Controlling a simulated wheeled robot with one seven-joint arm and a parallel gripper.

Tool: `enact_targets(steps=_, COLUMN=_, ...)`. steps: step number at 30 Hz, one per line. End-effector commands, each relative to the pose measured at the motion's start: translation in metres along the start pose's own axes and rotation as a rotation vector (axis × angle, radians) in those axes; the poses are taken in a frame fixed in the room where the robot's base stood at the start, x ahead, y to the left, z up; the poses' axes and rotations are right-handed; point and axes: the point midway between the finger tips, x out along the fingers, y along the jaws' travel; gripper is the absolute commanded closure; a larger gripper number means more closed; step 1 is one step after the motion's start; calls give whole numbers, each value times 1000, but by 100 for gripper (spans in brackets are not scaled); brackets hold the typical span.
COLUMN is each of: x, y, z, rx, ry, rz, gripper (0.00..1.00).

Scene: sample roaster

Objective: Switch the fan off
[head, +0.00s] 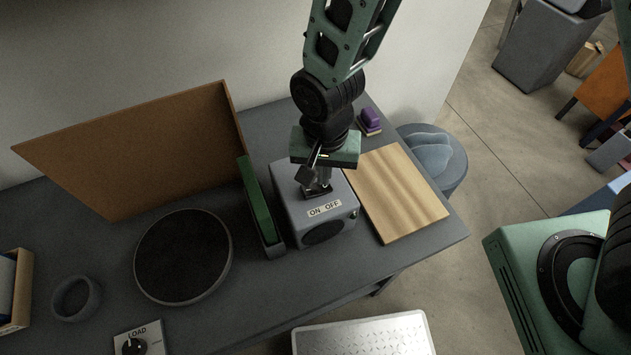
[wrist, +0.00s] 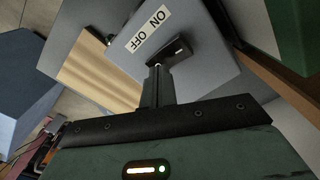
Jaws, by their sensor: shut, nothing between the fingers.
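The fan (head: 312,211) is a grey box on the dark table, with a dark round opening in its front and a white "ON OFF" label along the top front edge. My gripper (head: 318,190) is over the top of the box, pointing down, shut and empty. In the wrist view the fan's top (wrist: 205,65) fills the upper middle, with the label in front of my shut gripper (wrist: 160,68). A small dark switch (wrist: 177,50) lies right at the fingertips, beside the label. I cannot tell whether the fingers touch it or which way it is set.
A green upright panel (head: 257,203) stands close left of the fan. A wooden board (head: 396,190) lies to its right. A round dark plate (head: 183,256), a grey ring (head: 76,298) and a "LOAD" dial box (head: 140,340) are further left. A purple block (head: 371,119) sits behind.

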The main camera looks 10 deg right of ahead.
Motion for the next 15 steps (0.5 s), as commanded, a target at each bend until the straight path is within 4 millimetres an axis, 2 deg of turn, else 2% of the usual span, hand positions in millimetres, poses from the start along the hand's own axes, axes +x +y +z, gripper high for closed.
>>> enact_targets(steps=1, x=-8, y=0, z=0, rx=0, ry=0, rz=0, gripper=100)
enact_targets(steps=15, x=-44, y=0, z=0, rx=-1, ry=1, rz=-1, gripper=100)
